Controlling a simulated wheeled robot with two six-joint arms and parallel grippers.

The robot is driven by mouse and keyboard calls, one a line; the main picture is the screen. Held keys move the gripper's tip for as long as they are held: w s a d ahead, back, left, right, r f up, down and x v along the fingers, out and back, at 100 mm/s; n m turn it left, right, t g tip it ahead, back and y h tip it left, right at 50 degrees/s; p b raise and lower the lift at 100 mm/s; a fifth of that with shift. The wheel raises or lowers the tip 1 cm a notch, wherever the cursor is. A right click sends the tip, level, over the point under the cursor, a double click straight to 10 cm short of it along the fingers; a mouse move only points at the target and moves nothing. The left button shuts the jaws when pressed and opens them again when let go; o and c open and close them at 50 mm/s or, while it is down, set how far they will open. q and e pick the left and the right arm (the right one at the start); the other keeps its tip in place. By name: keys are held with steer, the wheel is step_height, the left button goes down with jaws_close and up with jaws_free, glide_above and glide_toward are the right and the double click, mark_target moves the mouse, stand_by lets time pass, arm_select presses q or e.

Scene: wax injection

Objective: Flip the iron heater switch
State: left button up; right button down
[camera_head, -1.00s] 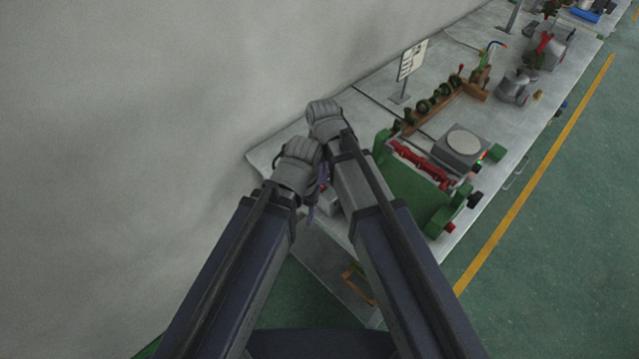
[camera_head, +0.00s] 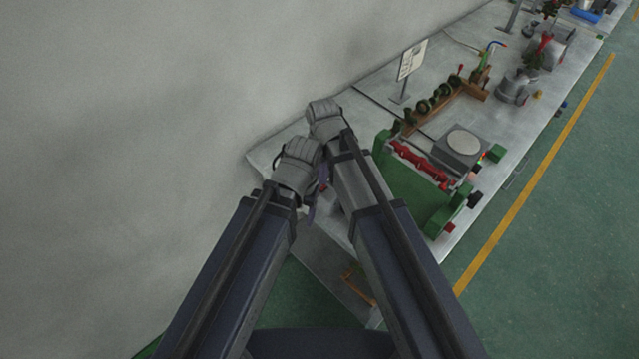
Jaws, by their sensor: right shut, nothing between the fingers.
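The iron heater and its switch cannot be made out for sure. A small purple part with a red spot (camera_head: 322,187) shows in the narrow gap between my two arms, at the near left end of the bench. Most of what is there is hidden behind my arms. My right gripper (camera_head: 322,112) is over the bench's left end, close to the wall side; it is shut and holds nothing. My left gripper (camera_head: 300,158) is just beside it, to the left and lower in the picture. Its fingertips are hidden, so its opening does not show.
The long grey bench (camera_head: 296,137) runs along the wall to the upper right. A green machine with a red bar (camera_head: 410,185) stands right of my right arm. A sign on a stand (camera_head: 412,60) and several other machines are farther along. Green floor is clear on the right.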

mark_target(322, 187)
steer(key=shift+f+b, duration=0.9)
steer(key=shift+f, duration=0.05)
stand_by(0.5)
steer(key=shift+r, duration=0.25)
step_height(322, 187, up, 7)
steer(key=p, duration=0.7)
steer(key=shift+f, duration=0.1)
steer(key=shift+f, duration=0.1)
